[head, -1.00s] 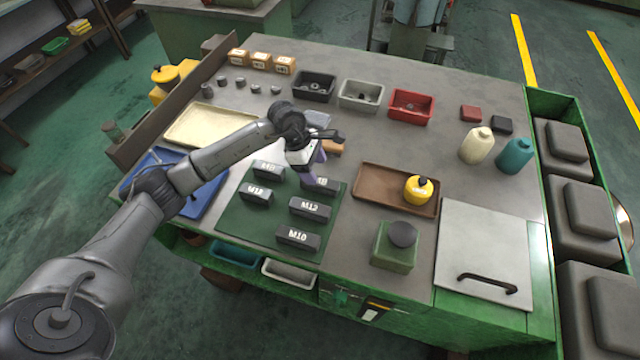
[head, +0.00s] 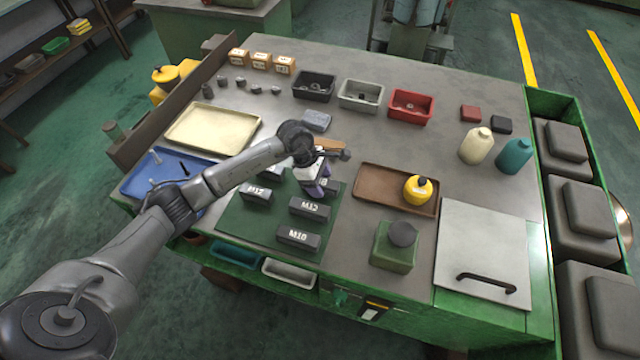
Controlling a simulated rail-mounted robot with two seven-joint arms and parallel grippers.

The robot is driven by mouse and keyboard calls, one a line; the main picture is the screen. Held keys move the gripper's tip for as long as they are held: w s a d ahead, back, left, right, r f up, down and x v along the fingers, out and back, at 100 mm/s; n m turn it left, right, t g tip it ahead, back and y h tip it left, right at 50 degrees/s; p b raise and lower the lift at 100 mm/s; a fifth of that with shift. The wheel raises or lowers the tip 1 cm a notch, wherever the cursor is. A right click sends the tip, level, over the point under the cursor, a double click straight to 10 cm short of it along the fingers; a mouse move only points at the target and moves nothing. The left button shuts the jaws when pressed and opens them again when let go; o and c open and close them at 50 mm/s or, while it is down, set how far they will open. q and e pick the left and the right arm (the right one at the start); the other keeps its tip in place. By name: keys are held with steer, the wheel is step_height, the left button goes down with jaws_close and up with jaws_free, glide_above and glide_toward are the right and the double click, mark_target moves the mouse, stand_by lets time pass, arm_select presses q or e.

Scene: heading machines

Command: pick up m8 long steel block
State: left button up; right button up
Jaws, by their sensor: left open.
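The long dark steel block (head: 332,186) in the far right of the green mat is mostly hidden behind my left gripper; its label, ending in 8 a second ago, is now covered. My left gripper (head: 317,188) is open, with its purple-grey fingers pointing down at this block. I cannot tell whether the fingers are beside it or still above it. Nothing shows held. The long M12 block (head: 310,208) and the M10 block (head: 298,237) lie nearer on the mat (head: 240,222). A shorter M12 block (head: 255,193) lies to the left. My right gripper is not in view.
Another short block (head: 272,170) is partly covered by my left arm. A brown tray (head: 375,195) with a yellow container (head: 417,190) stands right of the mat. A grey block (head: 317,120) and a wooden-coloured piece (head: 331,144) lie behind the gripper. A green box (head: 394,250) stands nearer right.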

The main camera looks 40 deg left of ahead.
arm_select(q)
steer(key=shift+f+b, duration=0.25)
steer(key=shift+b, duration=0.1)
steer(key=shift+c, duration=0.2)
jaws_close()
stand_by(0.7)
